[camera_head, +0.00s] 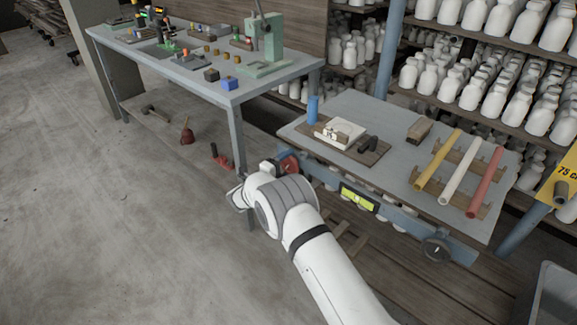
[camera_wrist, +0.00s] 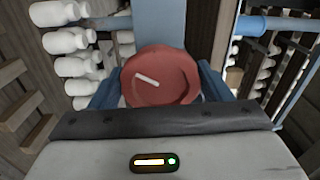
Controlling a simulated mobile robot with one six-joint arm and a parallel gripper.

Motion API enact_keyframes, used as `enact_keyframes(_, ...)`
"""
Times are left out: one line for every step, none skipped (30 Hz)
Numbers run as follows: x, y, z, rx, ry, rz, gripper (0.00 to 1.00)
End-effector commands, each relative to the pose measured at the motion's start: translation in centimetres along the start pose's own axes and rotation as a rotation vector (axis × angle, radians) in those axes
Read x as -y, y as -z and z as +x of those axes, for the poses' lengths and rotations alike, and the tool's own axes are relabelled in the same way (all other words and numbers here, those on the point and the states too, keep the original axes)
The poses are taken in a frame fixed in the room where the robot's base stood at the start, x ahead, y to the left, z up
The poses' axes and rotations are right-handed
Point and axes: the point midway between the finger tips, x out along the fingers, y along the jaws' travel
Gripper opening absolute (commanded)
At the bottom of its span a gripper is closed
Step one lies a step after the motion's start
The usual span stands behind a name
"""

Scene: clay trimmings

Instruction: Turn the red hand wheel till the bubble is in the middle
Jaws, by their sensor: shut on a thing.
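The red hand wheel (camera_head: 290,164) is at the left end of the blue beam on the front of the grey table. In the wrist view the red hand wheel (camera_wrist: 172,90) faces me, with a white line on it slanting down to the right. My gripper (camera_wrist: 157,84) has a blue finger on each side of the wheel and is shut on its rim. In the head view my gripper (camera_head: 277,168) partly covers the wheel. The yellow-green level vial (camera_head: 359,199) sits on the beam to the right. Its bubble is too small to place.
A dark round wheel (camera_head: 435,248) is at the beam's right end. The grey table (camera_head: 385,120) carries a board with a white block, a blue cylinder and yellow, white and red rods. A workbench (camera_head: 200,70) stands at the back left. Shelves of white bottles stand behind. The left floor is mostly clear.

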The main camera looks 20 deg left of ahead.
Motion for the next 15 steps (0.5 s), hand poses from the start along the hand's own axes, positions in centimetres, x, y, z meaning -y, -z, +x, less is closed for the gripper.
enact_keyframes(-0.49,0.38,0.23,-0.008,-0.005,-0.006,0.49)
enact_keyframes(-0.49,0.38,0.23,-0.008,-0.005,-0.007,0.49)
enact_keyframes(-0.48,0.38,0.23,-0.009,-0.005,-0.006,0.49)
enact_keyframes(-0.48,0.38,0.23,-0.009,-0.005,-0.006,0.49)
enact_keyframes(-0.48,0.38,0.24,-0.009,-0.005,-0.006,0.49)
enact_keyframes(-0.47,0.38,0.24,-0.009,-0.005,-0.006,0.49)
enact_keyframes(-0.47,0.38,0.24,-0.009,-0.005,-0.005,0.49)
enact_keyframes(-0.46,0.38,0.24,-0.009,-0.005,-0.005,0.49)
enact_keyframes(-0.46,0.38,0.25,-0.009,-0.005,-0.005,0.49)
enact_keyframes(-0.45,0.38,0.25,-0.009,-0.005,-0.005,0.74)
enact_keyframes(-0.45,0.37,0.24,-0.009,-0.005,-0.005,0.76)
enact_keyframes(-0.41,0.34,0.23,-0.008,-0.004,-0.004,0.8)
enact_keyframes(-0.38,0.32,0.22,-0.007,-0.004,-0.004,0.82)
enact_keyframes(-0.34,0.29,0.2,-0.007,-0.004,-0.003,0.84)
enact_keyframes(-0.29,0.25,0.17,-0.006,-0.003,-0.003,0.88)
